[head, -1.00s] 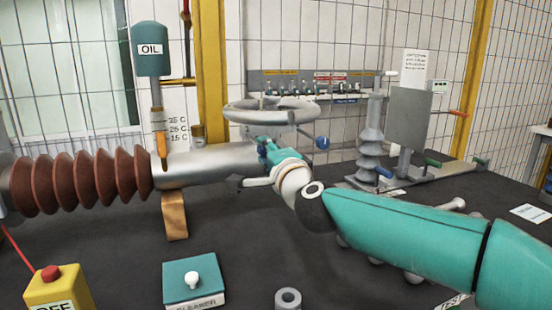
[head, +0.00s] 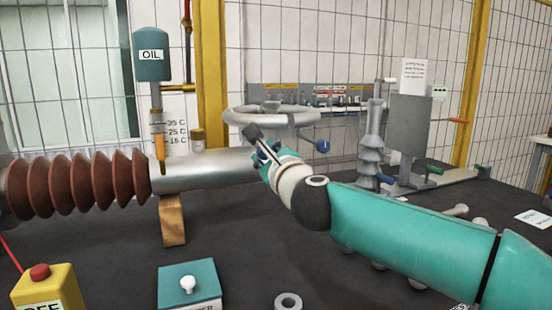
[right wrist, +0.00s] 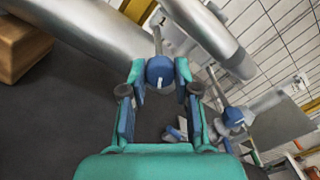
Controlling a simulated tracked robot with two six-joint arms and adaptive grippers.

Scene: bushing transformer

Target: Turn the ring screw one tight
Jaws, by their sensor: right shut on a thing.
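In the right wrist view, a blue ring screw head (right wrist: 160,72) with a grey stem sits between the fingertips of my right gripper (right wrist: 160,76). The gripper is shut on it. In the head view my right gripper (head: 264,155) is below the grey ring (head: 270,118) at the end of the silver cylinder (head: 205,170), and it hides the held screw. A second blue screw head (head: 323,146) hangs at the ring's right side and also shows in the right wrist view (right wrist: 233,117). My left gripper is not in view.
A brown ribbed insulator (head: 80,186) adjoins the cylinder, with a wooden block (head: 173,220) underneath. A teal cleaner box (head: 188,287), yellow button box (head: 45,292) and grey nut (head: 288,302) stand in front. A grey stand (head: 408,125) is at right.

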